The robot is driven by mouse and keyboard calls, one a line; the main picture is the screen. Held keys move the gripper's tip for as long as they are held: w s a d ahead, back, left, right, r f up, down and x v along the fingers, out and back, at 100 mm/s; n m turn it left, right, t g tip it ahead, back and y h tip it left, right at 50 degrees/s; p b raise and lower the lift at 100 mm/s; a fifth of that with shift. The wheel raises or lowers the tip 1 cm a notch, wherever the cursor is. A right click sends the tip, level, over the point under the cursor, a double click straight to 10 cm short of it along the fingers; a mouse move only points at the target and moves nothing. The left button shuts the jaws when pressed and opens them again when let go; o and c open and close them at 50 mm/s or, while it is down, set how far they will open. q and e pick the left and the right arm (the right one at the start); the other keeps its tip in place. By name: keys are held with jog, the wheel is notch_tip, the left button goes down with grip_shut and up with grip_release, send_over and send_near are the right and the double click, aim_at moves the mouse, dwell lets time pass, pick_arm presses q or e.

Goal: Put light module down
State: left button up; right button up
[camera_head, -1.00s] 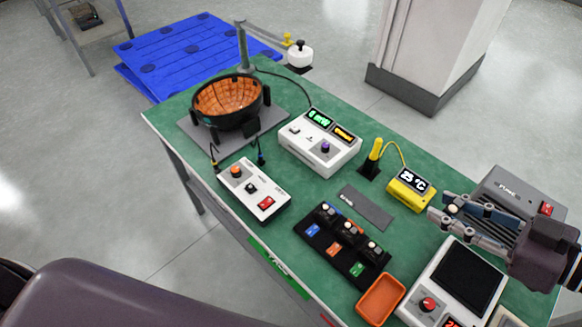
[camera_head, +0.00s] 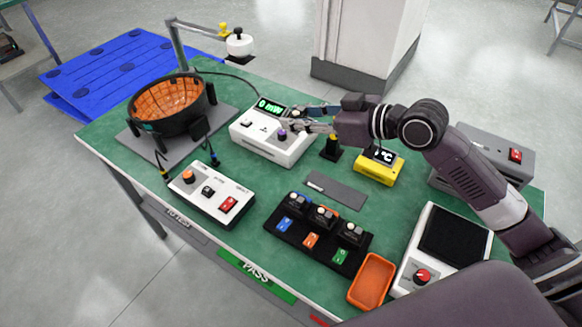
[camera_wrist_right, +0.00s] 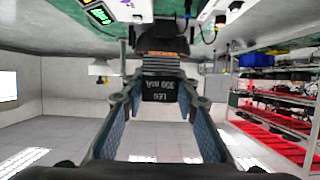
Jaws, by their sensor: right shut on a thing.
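My right gripper (camera_head: 304,119) is over the white meter box (camera_head: 272,136) with the green display, its fingers pointing left. In the right wrist view, the gripper (camera_wrist_right: 160,98) is shut on the light module (camera_wrist_right: 160,88), a small dark block with upside-down lettering like "LED 350 mA" and a ribbed part behind it. In the head view the module is hard to make out among the fingers. The black bowl with an orange lining (camera_head: 167,104) stands on a grey plate to the left of the gripper. My left gripper is not in view.
A lamp arm with a white head (camera_head: 239,45) rises behind the bowl. A switch box (camera_head: 211,193), a black tray of modules (camera_head: 319,233), an orange bin (camera_head: 371,281) and a yellow meter (camera_head: 379,166) share the green table. A grey strip (camera_head: 336,190) lies flat.

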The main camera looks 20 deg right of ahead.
send_over(297, 183)
notch_tip(297, 183, down, 16)
jog(key=shift+r, duration=0.25)
jog(key=shift+f+b, duration=0.4)
jog(key=shift+f, duration=1.7)
jog(key=shift+f, duration=0.1)
jog(key=shift+f+b, duration=0.1)
jog(key=shift+b, duration=0.2)
jog(key=o, duration=1.2)
jog(key=shift+c, duration=0.2)
